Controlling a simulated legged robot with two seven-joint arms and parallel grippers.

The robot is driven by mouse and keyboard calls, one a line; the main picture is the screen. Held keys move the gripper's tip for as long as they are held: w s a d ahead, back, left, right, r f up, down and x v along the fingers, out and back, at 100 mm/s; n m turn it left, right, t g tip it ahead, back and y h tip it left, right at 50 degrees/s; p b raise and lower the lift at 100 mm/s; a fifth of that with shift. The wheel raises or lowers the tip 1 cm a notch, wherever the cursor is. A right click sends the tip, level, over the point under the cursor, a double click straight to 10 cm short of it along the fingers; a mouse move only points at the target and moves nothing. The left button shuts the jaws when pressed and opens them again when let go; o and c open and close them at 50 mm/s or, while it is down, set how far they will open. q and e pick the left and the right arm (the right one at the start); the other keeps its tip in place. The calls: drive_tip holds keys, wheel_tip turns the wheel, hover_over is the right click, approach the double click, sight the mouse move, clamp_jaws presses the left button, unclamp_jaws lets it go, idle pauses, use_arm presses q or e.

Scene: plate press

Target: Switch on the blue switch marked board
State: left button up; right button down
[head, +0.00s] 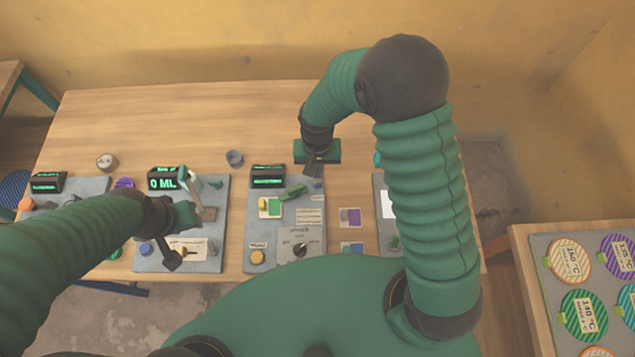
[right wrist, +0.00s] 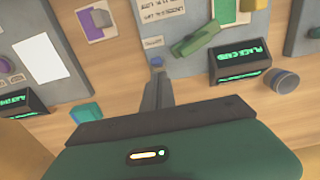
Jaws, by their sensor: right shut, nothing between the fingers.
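A small blue switch (right wrist: 157,61) shows in the right wrist view at the edge of a grey board (right wrist: 140,30), beside a small white label (right wrist: 152,42) too small to read. My right gripper (head: 313,170) is shut and empty over the far right corner of the middle board. In the right wrist view its fingertips (right wrist: 157,78) are just short of the blue switch; I cannot tell whether they touch it. In the head view the switch is mostly hidden by the gripper. My left gripper (head: 203,214) is over the board to the left; its fingers are unclear.
The middle board also carries a dark display (head: 268,176), a green lever piece (head: 292,193) and a yellow button (head: 257,257). A grey cup (head: 235,158) stands behind the boards. A side table (head: 520,245) with round coloured plates is at right.

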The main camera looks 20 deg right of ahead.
drive_tip(key=shift+f+b, duration=0.7)
drive_tip(key=shift+f, duration=0.4)
idle(0.3)
wheel_tip(320, 180, up, 7)
drive_tip(key=p, duration=0.6)
idle(0.4)
